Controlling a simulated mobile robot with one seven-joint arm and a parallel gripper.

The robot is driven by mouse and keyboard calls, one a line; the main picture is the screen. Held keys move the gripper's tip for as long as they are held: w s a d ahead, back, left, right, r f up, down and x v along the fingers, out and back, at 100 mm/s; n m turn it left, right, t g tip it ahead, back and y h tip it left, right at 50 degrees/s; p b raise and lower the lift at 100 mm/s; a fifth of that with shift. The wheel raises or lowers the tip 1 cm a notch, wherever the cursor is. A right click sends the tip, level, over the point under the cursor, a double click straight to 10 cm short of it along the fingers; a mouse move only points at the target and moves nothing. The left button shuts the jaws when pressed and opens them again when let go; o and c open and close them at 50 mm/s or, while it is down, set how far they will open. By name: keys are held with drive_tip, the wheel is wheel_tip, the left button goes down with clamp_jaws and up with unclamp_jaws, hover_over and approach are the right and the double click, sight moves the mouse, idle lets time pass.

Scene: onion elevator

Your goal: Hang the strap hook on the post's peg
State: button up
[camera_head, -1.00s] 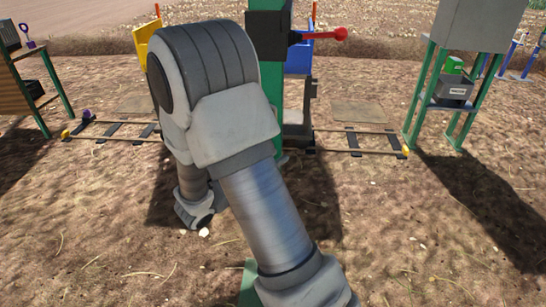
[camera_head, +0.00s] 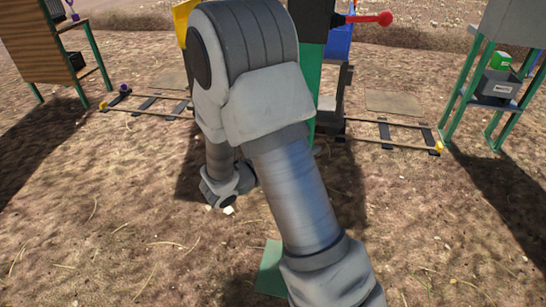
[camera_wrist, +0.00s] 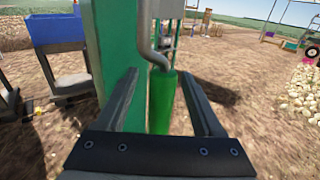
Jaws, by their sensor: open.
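In the wrist view, my gripper (camera_wrist: 162,72) is open, with one dark finger on each side of a green grip (camera_wrist: 162,105). A bent grey metal hook (camera_wrist: 146,35) rises from this grip; I take the two together as the strap hook. Its upper end leaves the top of the picture. I cannot tell whether the fingers touch the grip. The green post (camera_wrist: 115,30) stands just behind and left of it. In the head view, my arm covers part of the post (camera_head: 314,75), and gripper and hook cannot be made out. The peg cannot be made out.
A black box with a red-knobbed lever (camera_head: 374,18) is on the post. Rails (camera_head: 395,137) lie behind it. A wooden shelf (camera_head: 45,40) stands left, a green-legged stand (camera_head: 465,95) right. A blue bin (camera_wrist: 57,32) is left of the post.

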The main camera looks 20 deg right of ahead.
drive_tip(key=p+v, duration=0.3)
drive_tip(key=v, duration=1.3)
drive_tip(key=s+d+r+m+g+y, duration=0.2)
drive_tip(key=s+r+m+y, duration=0.2)
drive_tip(key=s+m+y, duration=0.4)
drive_tip(key=s+d+r+m+g+y, duration=0.2)
drive_tip(key=s+r+m+y, duration=0.3)
drive_tip(key=m, duration=0.4)
wheel_tip(320, 180, up, 23)
drive_tip(key=s+a+m+t+y+p, duration=0.1)
drive_tip(key=m+t+y+p, duration=0.3)
drive_tip(key=p, duration=1.5)
drive_tip(key=shift+s+a, duration=0.25)
drive_tip(key=shift+a, duration=0.6)
